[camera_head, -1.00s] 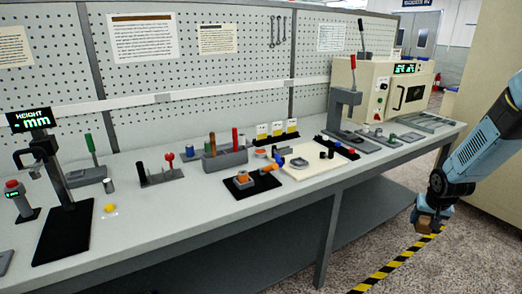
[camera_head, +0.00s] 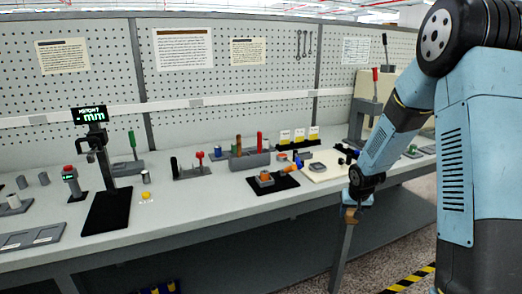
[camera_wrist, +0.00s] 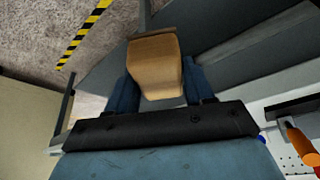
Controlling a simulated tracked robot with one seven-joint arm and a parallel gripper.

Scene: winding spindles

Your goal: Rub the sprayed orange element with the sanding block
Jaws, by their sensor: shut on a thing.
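My gripper (camera_head: 352,205) is shut on a tan-brown block (camera_head: 351,215), which looks like the sanding block. The block fills the space between the blue fingers in the wrist view (camera_wrist: 156,68). My gripper hangs in front of the bench's front edge, right of the black mat (camera_head: 287,184). An orange element (camera_head: 264,178) sits on that mat in a dark holder, and a second orange piece (camera_head: 286,168) lies at the mat's back edge. I cannot tell which was sprayed. Part of an orange thing (camera_wrist: 301,144) shows at the wrist view's right edge.
A height gauge (camera_head: 97,150) on a black base stands left.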

